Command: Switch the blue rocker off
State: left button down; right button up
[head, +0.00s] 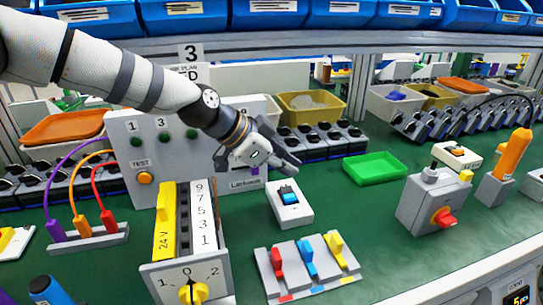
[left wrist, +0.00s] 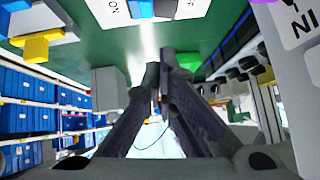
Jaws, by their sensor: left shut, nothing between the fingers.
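The blue rocker (head: 288,195) sits on top of a small white switch box (head: 291,213) on the green bench, near the middle of the head view. In the left wrist view the box's white face with lettering (left wrist: 117,10) shows at the top edge, with part of the blue rocker (left wrist: 142,7) cut off by the frame. My left gripper (head: 296,168) is shut and empty, just above and behind the box, apart from the rocker as far as I can tell. Its closed fingers (left wrist: 160,75) fill the middle of the wrist view. My right gripper is not in view.
A red, blue and yellow lever block (head: 307,265) stands in front of the box. A grey box with a red knob (head: 441,218) stands right, and a green tray (head: 374,168) behind.

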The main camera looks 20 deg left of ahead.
aim_at(284, 191)
pick_arm(q)
jog(key=shift+w+a+f, duration=0.1)
jog(key=shift+w+f, duration=0.05)
jog(key=shift+f, duration=0.85)
jog(key=shift+w+a+f, duration=0.1)
jog(key=shift+f, duration=0.85)
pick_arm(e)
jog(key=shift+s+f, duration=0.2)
pick_arm(q)
jog(key=shift+f, duration=0.1)
jog(key=shift+w+a+f+n+g+h+b, duration=0.1)
jog(key=shift+w+f+n+g+h+b, duration=0.1)
jog(key=shift+f+b, duration=0.2)
jog(key=shift+w+a+f+n+g+h+b, duration=0.1)
jog(key=shift+f+g+b, duration=0.1)
jog(key=shift+f+b, duration=0.2)
jog(key=shift+s+r, duration=0.2)
jog(key=shift+r, duration=0.15)
jog(key=shift+d, duration=0.15)
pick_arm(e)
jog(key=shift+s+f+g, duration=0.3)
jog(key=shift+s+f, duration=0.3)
pick_arm(q)
jog(key=shift+s+p, duration=0.1)
jog(key=shift+p, duration=0.2)
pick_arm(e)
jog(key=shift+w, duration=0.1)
